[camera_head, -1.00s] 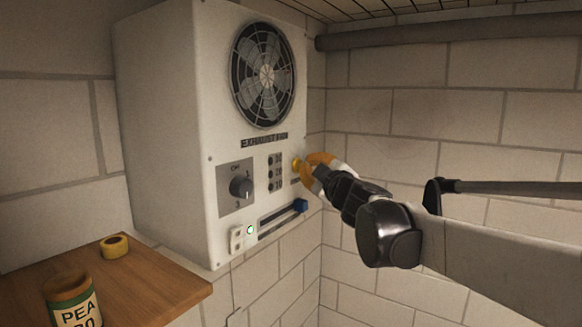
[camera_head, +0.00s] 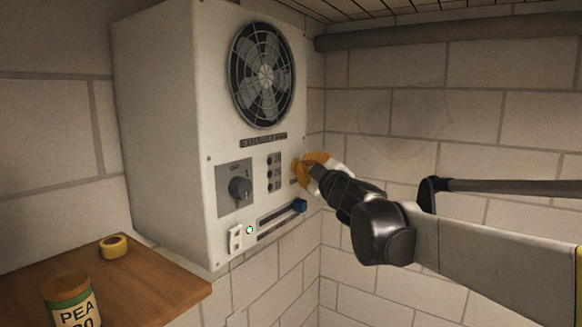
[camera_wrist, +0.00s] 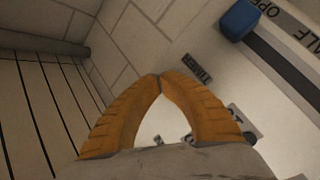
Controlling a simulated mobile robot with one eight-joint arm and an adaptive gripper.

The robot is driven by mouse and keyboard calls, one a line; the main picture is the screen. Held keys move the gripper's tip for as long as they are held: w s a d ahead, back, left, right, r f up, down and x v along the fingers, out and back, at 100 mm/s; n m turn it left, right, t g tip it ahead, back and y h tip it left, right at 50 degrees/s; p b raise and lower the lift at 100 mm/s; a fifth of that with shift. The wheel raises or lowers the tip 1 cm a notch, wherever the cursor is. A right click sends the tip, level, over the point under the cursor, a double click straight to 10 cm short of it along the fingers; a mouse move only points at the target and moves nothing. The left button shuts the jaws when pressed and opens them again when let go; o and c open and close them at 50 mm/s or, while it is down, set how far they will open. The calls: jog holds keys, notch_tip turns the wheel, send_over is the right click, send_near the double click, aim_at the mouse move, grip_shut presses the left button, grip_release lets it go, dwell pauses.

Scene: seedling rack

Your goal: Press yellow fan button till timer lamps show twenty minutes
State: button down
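The white fan box (camera_head: 165,120) hangs on the wall in the head view, with a round fan grille at its top. The yellow button (camera_head: 295,167) is at the right edge of its front panel, partly hidden by my gripper. Left of it is a column of three small timer lamps (camera_head: 270,173); all look dark, and their labels are blurred. My gripper (camera_head: 302,168) has its orange fingertips at the button; I cannot tell whether they touch it. In the wrist view the fingertips (camera_wrist: 160,77) meet, shut and empty, and the button is not visible.
A wooden shelf (camera_head: 150,285) at lower left holds a yellow tape roll (camera_head: 114,245) and a labelled can (camera_head: 72,300).

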jog(key=shift+s+d, duration=0.55)
jog(key=shift+d, duration=0.1)
jog(key=shift+s+d, duration=0.8)
jog(key=shift+d, duration=0.2)
jog(key=shift+s+d, duration=0.75)
jog(key=shift+d, duration=0.2)
dwell(0.8)
jog(key=shift+w+a+p, duration=0.5)
jog(key=shift+w+a, duration=0.3)
jog(key=shift+a, duration=0.2)
jog(key=shift+w+a+p, duration=0.45)
jog(key=shift+w+a, duration=0.35)
jog(key=shift+a, duration=0.15)
